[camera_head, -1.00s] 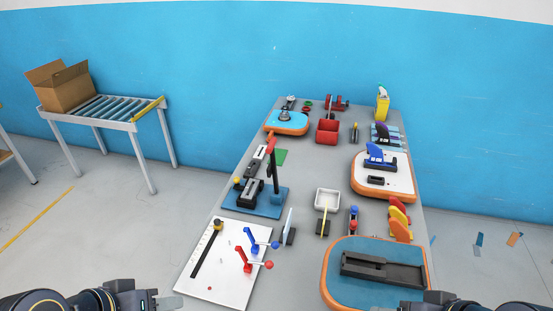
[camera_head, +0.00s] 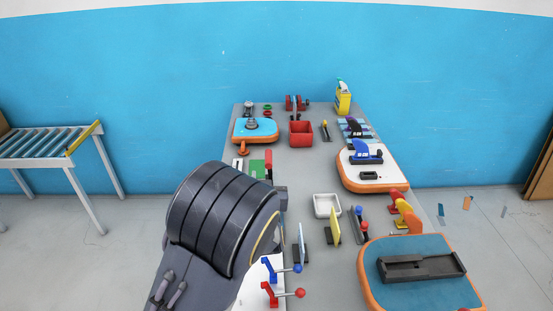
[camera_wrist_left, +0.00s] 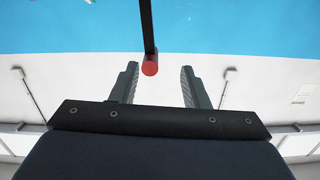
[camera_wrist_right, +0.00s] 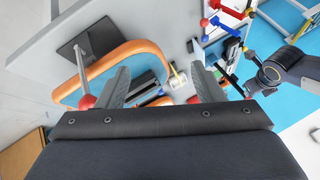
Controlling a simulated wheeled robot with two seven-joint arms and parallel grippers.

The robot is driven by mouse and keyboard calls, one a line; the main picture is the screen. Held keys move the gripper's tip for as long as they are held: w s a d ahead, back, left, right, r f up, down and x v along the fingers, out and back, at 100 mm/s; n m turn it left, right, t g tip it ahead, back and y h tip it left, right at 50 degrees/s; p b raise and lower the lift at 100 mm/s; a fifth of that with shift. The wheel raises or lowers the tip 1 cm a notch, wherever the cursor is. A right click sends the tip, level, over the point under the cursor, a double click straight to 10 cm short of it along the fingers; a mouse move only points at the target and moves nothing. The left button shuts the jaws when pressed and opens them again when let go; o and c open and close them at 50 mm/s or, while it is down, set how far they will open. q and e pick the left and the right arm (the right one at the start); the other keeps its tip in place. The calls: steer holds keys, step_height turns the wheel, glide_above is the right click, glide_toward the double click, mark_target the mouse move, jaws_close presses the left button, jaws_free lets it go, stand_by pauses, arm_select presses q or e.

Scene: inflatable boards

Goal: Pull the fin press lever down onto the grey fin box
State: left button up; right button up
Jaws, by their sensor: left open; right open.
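The fin press lever shows in the left wrist view as a black bar with a red end (camera_wrist_left: 150,67). The red end lies between the fingertips of my left gripper (camera_wrist_left: 160,70), which is open with a gap on each side. In the head view only the red top of the lever (camera_head: 269,166) shows beyond my left arm. That arm hides the press base and whatever sits on it, so I cannot see the grey fin box there. My right gripper (camera_wrist_right: 160,70) is open and empty, outside the head view.
Blue and red toggle levers (camera_head: 270,293) stand on a white sheet near my left arm. A white tray (camera_head: 327,206), yellow and pale upright plates, and an orange-rimmed board with a dark box (camera_head: 420,267) stand to the right. A red bin (camera_head: 301,134) is farther back.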

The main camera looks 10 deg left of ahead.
mark_target(268, 160)
arm_select(q)
steer(key=shift+w+d+r+m+t, duration=0.3)
steer(key=shift+w+d+m+t, duration=0.1)
steer(key=shift+d, duration=0.15)
steer(key=w+p, duration=0.1)
steer(key=w, duration=0.2)
steer(key=w+a+p, duration=0.1)
steer(key=w, duration=0.2)
steer(key=shift+a+p, duration=0.1)
steer(key=shift+p, duration=0.2)
steer(key=shift+w+a, duration=0.1)
steer(key=shift+w, duration=0.6)
jaws_close()
steer(key=shift+f, duration=0.1)
